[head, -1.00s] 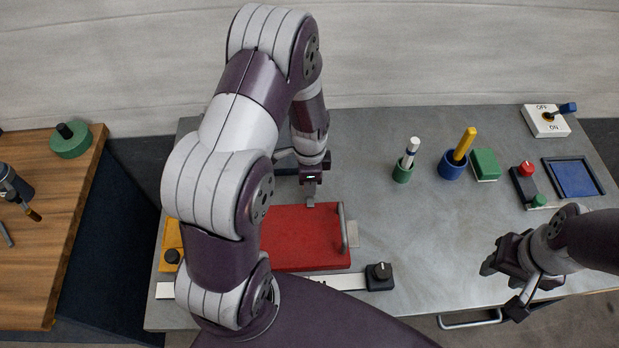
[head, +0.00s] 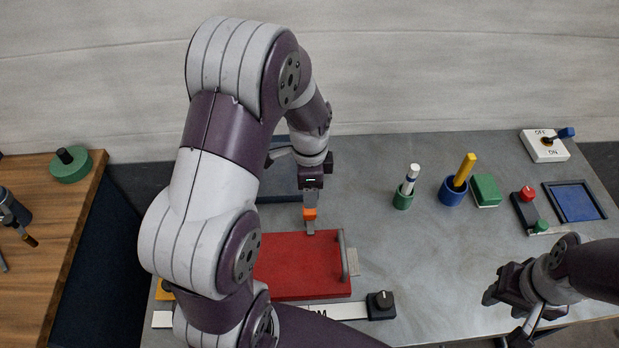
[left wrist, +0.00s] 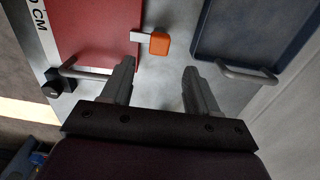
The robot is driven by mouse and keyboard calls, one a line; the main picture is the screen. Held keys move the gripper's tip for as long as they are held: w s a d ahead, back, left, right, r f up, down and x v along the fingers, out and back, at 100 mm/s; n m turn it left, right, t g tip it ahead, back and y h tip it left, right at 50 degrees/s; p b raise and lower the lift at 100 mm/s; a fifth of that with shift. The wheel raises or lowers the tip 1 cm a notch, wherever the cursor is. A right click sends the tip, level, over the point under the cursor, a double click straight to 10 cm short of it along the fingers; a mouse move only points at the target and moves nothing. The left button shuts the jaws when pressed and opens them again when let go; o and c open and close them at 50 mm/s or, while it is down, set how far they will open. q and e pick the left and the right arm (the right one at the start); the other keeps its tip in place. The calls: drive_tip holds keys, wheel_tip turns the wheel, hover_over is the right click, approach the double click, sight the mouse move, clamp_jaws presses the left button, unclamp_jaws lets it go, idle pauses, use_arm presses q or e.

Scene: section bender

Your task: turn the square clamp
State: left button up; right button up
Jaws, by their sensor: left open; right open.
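The square clamp shows as an orange block (head: 310,213) with a pale tab that reaches the back edge of a red plate (head: 300,270). In the left wrist view the orange block (left wrist: 159,43) lies ahead of the fingertips, roughly centred between them. My left gripper (head: 313,188) is above and behind the clamp in the head view; its fingers (left wrist: 158,68) are open and empty, apart from the block. My right gripper (head: 503,318) is open and empty near the table's front right edge. My left arm hides the red plate's left part.
A dark blue tray (left wrist: 230,54) with a bar handle lies beside the clamp. The red plate has a bar handle (head: 343,252). A black knob (head: 380,304) stands in front. Cups, a green block (head: 485,190) and a switch (head: 545,146) stand right. The table's middle is clear.

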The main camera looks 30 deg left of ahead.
use_arm(q)
wheel_tip(320, 180, up, 4)
drive_tip(key=shift+r, duration=0.2)
idle(0.3)
drive_tip(key=s+d+n+t, duration=0.1)
drive_tip(key=s+d+n, duration=0.4)
drive_tip(key=s+n, duration=0.4)
drive_tip(key=n, duration=0.2)
drive_tip(key=shift+s+d+r+n, duration=0.15)
drive_tip(key=shift+r+n, duration=0.1)
drive_tip(key=shift+n, duration=0.05)
